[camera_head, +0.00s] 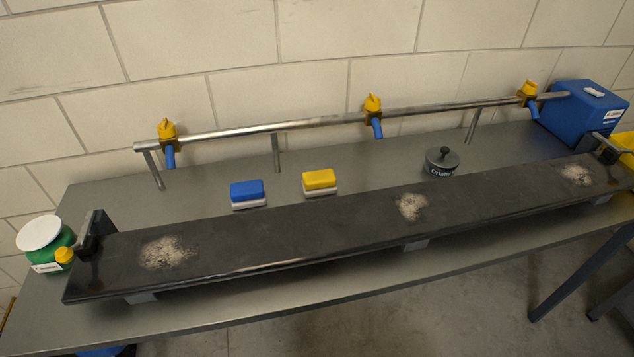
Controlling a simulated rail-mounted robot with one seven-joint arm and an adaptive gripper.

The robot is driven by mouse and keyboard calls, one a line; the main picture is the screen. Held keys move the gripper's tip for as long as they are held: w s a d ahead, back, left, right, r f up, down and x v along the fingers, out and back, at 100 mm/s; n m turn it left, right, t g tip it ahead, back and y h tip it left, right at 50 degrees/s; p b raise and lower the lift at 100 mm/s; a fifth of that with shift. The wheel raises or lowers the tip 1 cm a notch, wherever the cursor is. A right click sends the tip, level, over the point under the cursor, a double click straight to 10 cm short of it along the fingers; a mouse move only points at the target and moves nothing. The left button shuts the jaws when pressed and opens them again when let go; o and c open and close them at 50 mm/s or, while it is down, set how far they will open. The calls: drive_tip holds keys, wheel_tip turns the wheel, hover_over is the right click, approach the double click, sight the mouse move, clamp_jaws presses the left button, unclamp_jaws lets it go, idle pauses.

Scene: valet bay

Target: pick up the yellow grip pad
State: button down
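The yellow grip pad (319,180) is a small block with a yellow top and a pale lower layer. It lies on the grey bench, behind the long dark board and in front of the metal rail. A similar pad with a blue top (247,191) lies a little to its left, apart from it. Nothing covers the yellow pad. My gripper is not in view.
The long dark board (310,227) with pale worn patches runs along the bench (210,205). Behind it is the rail (320,124) with yellow-and-blue taps (373,115). A dark lidded pot (441,161), blue box (583,112) and green white-lidded container (46,255) stand around.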

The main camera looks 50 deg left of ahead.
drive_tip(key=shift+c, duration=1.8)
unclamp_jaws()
